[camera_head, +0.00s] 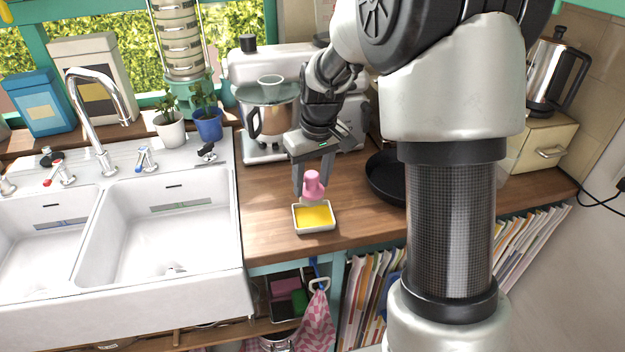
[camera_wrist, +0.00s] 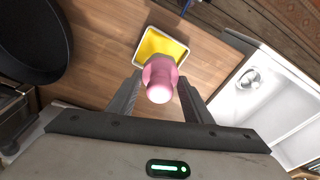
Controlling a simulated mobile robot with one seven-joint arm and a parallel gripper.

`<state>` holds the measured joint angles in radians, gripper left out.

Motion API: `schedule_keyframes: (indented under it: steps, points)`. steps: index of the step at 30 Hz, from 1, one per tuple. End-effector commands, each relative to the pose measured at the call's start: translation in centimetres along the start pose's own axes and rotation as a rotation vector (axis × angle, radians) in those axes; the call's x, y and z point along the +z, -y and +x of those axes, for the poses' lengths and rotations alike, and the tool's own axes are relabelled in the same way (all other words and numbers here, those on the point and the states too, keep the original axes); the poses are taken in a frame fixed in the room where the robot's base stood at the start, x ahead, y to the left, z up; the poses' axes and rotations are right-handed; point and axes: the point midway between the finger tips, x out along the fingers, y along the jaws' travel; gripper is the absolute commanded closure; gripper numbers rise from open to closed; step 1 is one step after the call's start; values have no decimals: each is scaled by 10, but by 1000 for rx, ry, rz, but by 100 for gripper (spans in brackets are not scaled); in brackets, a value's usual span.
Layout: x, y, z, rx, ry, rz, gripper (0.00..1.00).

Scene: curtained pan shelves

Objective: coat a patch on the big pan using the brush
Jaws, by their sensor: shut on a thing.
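My gripper (camera_head: 314,178) is shut on a pink brush (camera_head: 313,187), held roughly upright over the wooden counter. The brush's lower end is at the back edge of a small white tray (camera_head: 297,221) with yellow contents (camera_head: 314,217); I cannot tell whether it touches them. In the wrist view the brush (camera_wrist: 159,80) sits between the fingers of my gripper (camera_wrist: 158,100), in front of the tray (camera_wrist: 140,52). A black pan (camera_head: 383,177) lies on the counter to the right, partly hidden behind my arm. It also shows at the upper left of the wrist view (camera_wrist: 30,40).
A white double sink (camera_head: 160,235) is on the left. A kettle (camera_head: 553,75) stands at the right on a cream bread box (camera_head: 540,145). Bare counter (camera_head: 262,200) lies left of the tray.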

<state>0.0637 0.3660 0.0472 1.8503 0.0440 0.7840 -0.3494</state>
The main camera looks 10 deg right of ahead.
Motion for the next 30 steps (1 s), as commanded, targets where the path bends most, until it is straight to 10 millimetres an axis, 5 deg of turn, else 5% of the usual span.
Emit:
schedule_keyframes:
  steps: [11, 30]
  points:
    - [0, 0, 10, 2, 0, 8, 72]
    - [8, 0, 61, 2, 0, 8, 72]
